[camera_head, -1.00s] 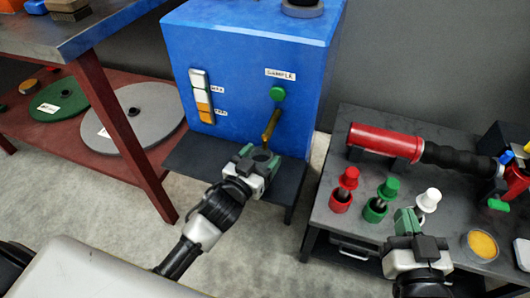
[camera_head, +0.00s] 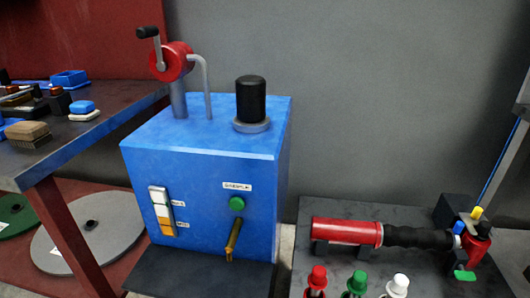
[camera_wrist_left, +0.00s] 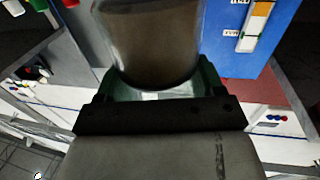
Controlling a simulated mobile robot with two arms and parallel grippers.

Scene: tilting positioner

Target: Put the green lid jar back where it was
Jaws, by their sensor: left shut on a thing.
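A clear jar (camera_wrist_left: 155,45) with brown contents fills the upper middle of the left wrist view. My left gripper (camera_wrist_left: 156,86) is shut on it, with a green finger on each side. The jar's top is cut off by the picture edge, so I cannot tell whether it has a lid or of what colour. In the head view a green-topped piece (camera_head: 357,283) stands between a red-topped piece (camera_head: 317,278) and a white-topped piece (camera_head: 398,285) on the right bench. Their lower parts are cut off. Neither gripper shows in the head view.
A blue machine (camera_head: 200,180) with a green button (camera_head: 237,203), brass spout (camera_head: 233,240) and red crank (camera_head: 172,62) stands above a dark shelf (camera_head: 190,280). A red-handled tool (camera_head: 346,231) lies on the dark right bench (camera_head: 420,270). A cluttered table (camera_head: 60,150) is at left.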

